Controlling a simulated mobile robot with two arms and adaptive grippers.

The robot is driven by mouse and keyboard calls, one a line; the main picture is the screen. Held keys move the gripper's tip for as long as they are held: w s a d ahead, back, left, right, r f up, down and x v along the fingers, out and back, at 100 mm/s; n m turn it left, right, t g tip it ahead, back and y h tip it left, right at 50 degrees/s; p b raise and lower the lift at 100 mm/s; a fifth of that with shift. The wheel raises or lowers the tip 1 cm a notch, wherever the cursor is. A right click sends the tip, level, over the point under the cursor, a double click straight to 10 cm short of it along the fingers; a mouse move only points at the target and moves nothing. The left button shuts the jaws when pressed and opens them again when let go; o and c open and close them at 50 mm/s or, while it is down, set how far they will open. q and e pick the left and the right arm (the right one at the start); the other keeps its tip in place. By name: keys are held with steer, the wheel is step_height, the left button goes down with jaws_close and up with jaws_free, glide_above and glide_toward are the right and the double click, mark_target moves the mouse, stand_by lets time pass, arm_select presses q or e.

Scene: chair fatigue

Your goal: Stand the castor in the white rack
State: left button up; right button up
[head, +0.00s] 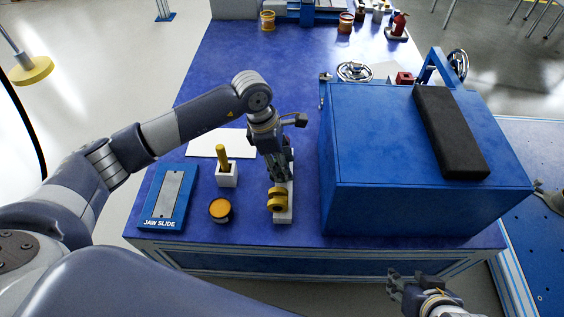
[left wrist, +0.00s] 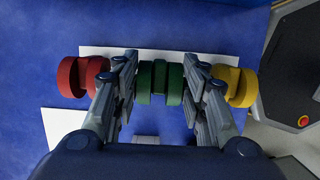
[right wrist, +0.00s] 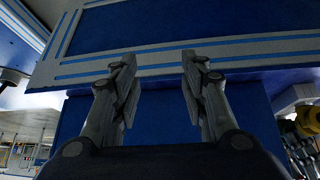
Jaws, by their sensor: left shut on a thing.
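The white rack (head: 283,216) lies on the blue table; its rim also shows in the left wrist view (left wrist: 90,50). A yellow castor (head: 277,199) stands at its near end and also shows in the left wrist view (left wrist: 241,88). A red castor (left wrist: 82,77) stands at the other end. My left gripper (head: 280,177) points down over the rack and is shut on a green castor (left wrist: 160,82) between the other two. I cannot tell whether the green castor touches the rack. My right gripper (right wrist: 160,58) is open and empty, below the table edge.
A blue box (head: 400,155) with a black pad (head: 448,130) on top stands close on the right. On the left are a white block with a yellow peg (head: 227,174), a round orange-topped tin (head: 220,210) and a JAW SLIDE plate (head: 168,198).

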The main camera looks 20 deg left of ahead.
arm_select(q)
steer(key=shift+f, duration=0.1)
arm_select(e)
steer(key=shift+w+a+r, duration=0.15)
steer(key=shift+w+r, duration=0.05)
steer(key=shift+w, duration=0.3)
arm_select(q)
steer(key=shift+f, duration=0.1)
steer(key=o, duration=1.1)
steer(key=shift+c, duration=0.2)
arm_select(e)
steer(key=shift+w+a+r+t, duration=0.15)
steer(key=shift+w+r+t, duration=0.05)
steer(key=shift+w+t, duration=0.25)
arm_select(q)
steer(key=v, duration=1.2)
arm_select(e)
steer(key=shift+s, duration=0.1)
